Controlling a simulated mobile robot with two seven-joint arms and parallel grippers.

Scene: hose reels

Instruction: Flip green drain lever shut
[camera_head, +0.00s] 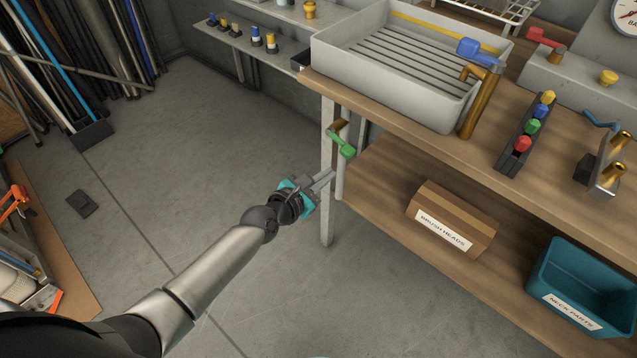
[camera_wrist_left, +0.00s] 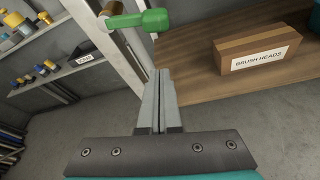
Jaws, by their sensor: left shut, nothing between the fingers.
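The green drain lever (camera_head: 342,145) sits on a brass valve (camera_head: 338,127) beside the bench's front left leg, under the grey basin. In the head view the lever slants down to the right from the valve. In the left wrist view the green lever (camera_wrist_left: 146,20) shows at the top, beyond my fingertips, with the brass valve (camera_wrist_left: 112,9) at its left end. My left gripper (camera_head: 331,175) is shut and empty, just below the lever; a gap seems to remain between them. Its closed fingers (camera_wrist_left: 160,78) point toward the lever in the wrist view. My right gripper is not in view.
The white bench leg (camera_head: 327,220) stands close to my left gripper. A "brush heads" box (camera_head: 452,218) and a teal "neck parts" bin (camera_head: 580,290) are on the lower shelf. The grey basin (camera_head: 385,75) is above. The floor to the left is mostly clear.

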